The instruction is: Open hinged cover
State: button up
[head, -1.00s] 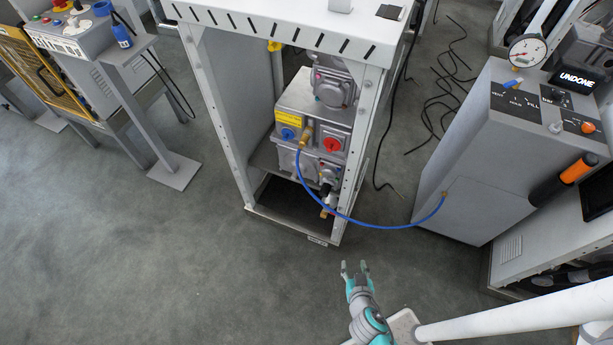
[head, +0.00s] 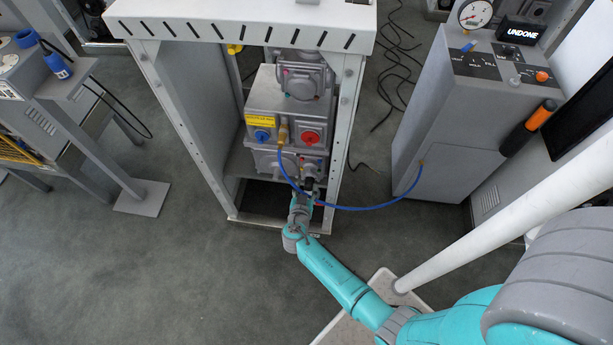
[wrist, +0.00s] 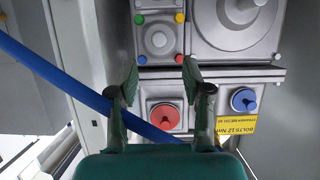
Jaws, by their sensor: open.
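The grey metal unit (head: 265,97) stands inside the open frame, with a red knob (head: 310,137), a blue knob (head: 262,135) and a yellow label. I cannot tell which part is the hinged cover. My gripper (head: 306,190) is low at the front of the unit, its tips hard to make out in the head view. In the wrist view my gripper (wrist: 158,76) is open and empty, fingers apart. The red knob (wrist: 165,115) shows between the fingers, and the blue knob (wrist: 244,100) lies to their right. A round housing (wrist: 238,14) is at top right.
A blue hose (head: 365,207) runs from the unit to the grey gauge cabinet (head: 430,130) on the right; it passes close to my gripper. The frame's uprights (head: 343,130) flank the unit. The floor at lower left is clear.

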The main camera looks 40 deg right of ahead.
aim_at(309, 175)
jog(key=x, duration=0.7)
jog(key=shift+w+d+f, duration=0.15)
jog(key=shift+d+f, duration=0.05)
jog(key=shift+d, duration=0.05)
grip_shut()
